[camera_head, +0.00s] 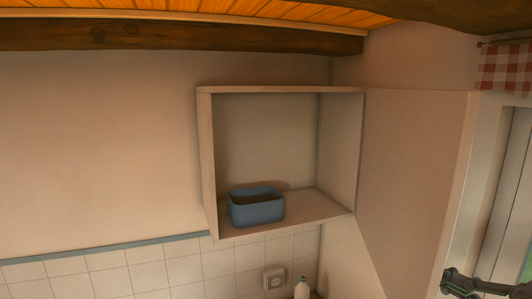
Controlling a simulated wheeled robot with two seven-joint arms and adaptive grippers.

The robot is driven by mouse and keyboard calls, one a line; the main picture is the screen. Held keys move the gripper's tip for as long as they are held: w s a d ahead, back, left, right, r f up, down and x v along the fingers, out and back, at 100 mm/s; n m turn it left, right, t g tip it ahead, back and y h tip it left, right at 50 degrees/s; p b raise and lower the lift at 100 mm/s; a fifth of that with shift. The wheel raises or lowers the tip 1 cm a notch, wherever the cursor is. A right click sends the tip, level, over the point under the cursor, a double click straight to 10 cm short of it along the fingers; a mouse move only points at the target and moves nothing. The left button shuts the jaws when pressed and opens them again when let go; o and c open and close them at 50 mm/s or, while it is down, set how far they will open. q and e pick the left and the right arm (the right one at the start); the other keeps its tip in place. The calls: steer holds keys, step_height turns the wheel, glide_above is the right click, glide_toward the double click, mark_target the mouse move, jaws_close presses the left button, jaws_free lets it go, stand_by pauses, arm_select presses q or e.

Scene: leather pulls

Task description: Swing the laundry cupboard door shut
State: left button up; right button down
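The laundry cupboard (205,160) hangs on the wall, a pale box with its front open. Its pale door (413,170) is hinged at the cupboard's right side and stands wide open, swung out towards me. Inside, a blue bin (257,210) sits on the cupboard floor. My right gripper (452,284) shows in part at the bottom right, dark, by the lower outer edge of the door. I cannot tell whether it touches the door or how its fingers stand. My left gripper is not in view. No pull on the door is visible.
Right of the door is a window (497,190) with a red checked curtain (505,70). Below the cupboard are a white bottle (302,290) and a wall socket (274,278) on the tiles. A wooden beam (180,38) crosses above. The space left of the cupboard is clear.

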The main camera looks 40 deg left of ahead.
steer(key=shift+s+a+b, duration=0.15)
steer(key=shift+s+a, duration=0.4)
steer(key=shift+a, duration=0.4)
steer(key=shift+s+a+b, duration=0.2)
steer(key=shift+s+a, duration=0.4)
steer(key=shift+a, duration=0.35)
steer(key=shift+s+a+b, duration=0.15)
steer(key=shift+s+a, duration=0.4)
steer(key=shift+a, duration=0.4)
steer(key=s+a+b, duration=0.2)
steer(key=s+a, duration=0.1)
steer(key=a, duration=1.1)
steer(key=shift+s, duration=0.3)
steer(key=shift+a, duration=0.15)
